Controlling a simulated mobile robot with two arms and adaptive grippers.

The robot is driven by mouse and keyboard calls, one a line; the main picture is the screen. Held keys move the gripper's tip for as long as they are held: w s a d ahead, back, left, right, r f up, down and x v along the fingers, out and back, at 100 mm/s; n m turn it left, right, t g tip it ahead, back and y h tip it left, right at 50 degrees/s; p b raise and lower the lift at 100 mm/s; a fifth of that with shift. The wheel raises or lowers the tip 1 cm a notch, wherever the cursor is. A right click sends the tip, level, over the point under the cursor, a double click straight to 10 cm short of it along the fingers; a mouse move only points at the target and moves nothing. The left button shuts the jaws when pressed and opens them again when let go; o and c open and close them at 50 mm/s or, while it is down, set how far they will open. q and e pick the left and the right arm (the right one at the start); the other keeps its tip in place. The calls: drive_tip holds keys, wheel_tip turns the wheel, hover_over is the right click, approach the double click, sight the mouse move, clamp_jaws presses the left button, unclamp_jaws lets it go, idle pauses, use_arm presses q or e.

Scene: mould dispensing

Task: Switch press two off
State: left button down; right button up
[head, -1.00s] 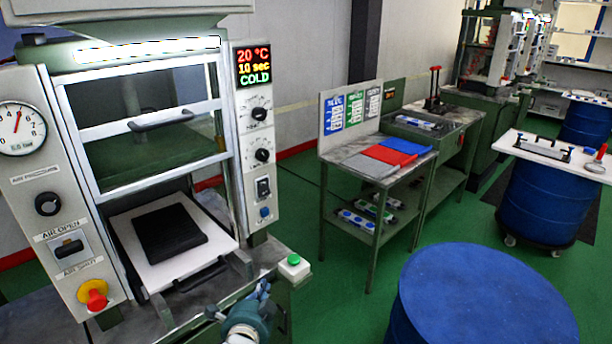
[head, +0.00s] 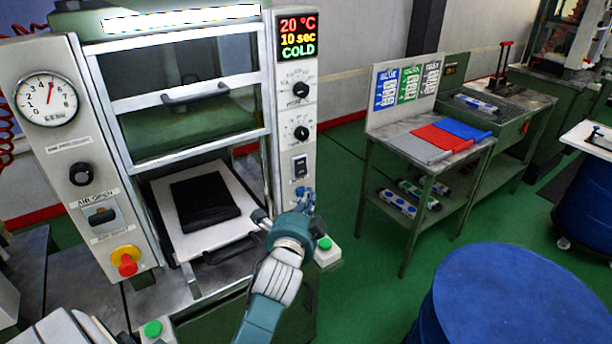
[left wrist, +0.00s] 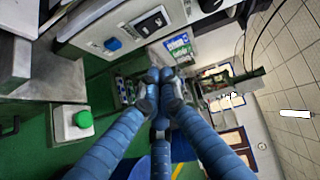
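A press (head: 292,80) with a sliding guard stands at the left of the head view. Its display (head: 298,38) reads 20 °C, 10 sec, COLD. Below two knobs is a black rocker switch (head: 300,167), also in the left wrist view (left wrist: 152,22). A blue button sits beneath it, clear in the left wrist view (left wrist: 112,44); my gripper partly covers that spot in the head view. My left gripper (head: 304,196) is in front of the panel's lower end, fingertips together and empty in the left wrist view (left wrist: 160,78). Contact with the panel is not visible.
A black mould (head: 204,200) lies on the press's white plate (head: 238,236). Green buttons (head: 325,243) (head: 153,328) flank the press front. A side table (head: 388,135) with coloured sheets stands right of it. A blue drum (head: 500,295) is at lower right. Green floor lies between.

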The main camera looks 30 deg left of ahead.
use_arm(q)
drive_tip(key=p, duration=0.2)
approach(307, 170)
drive_tip(key=w+d, duration=0.2)
drive_tip(key=w, duration=0.1)
drive_tip(key=w+a, duration=0.1)
drive_tip(key=w+a+p, duration=0.1)
drive_tip(key=a, duration=0.1)
drive_tip(key=shift+w+a+f, duration=0.1)
drive_tip(key=shift+a, duration=0.2)
use_arm(e)
drive_tip(key=r, duration=0.3)
drive_tip(key=shift+w+a+r, duration=0.15)
drive_tip(key=shift+w+a, duration=0.05)
drive_tip(key=shift+w, duration=0.2)
use_arm(q)
drive_tip(key=b, duration=0.2)
drive_tip(key=f+b, duration=0.1)
drive_tip(key=b, duration=0.1)
drive_tip(key=shift+w+a+f+m+t+y, duration=0.1)
drive_tip(key=shift+a+f+m+t+y, duration=0.2)
drive_tip(key=shift+a+m+t+y, duration=0.1)
drive_tip(key=shift+w+r+p, duration=0.1)
drive_tip(key=shift+r+p, duration=0.4)
drive_tip(key=shift+r, duration=0.05)
use_arm(e)
wheel_tip(307, 170, down, 3)
drive_tip(key=shift+w+r, duration=0.1)
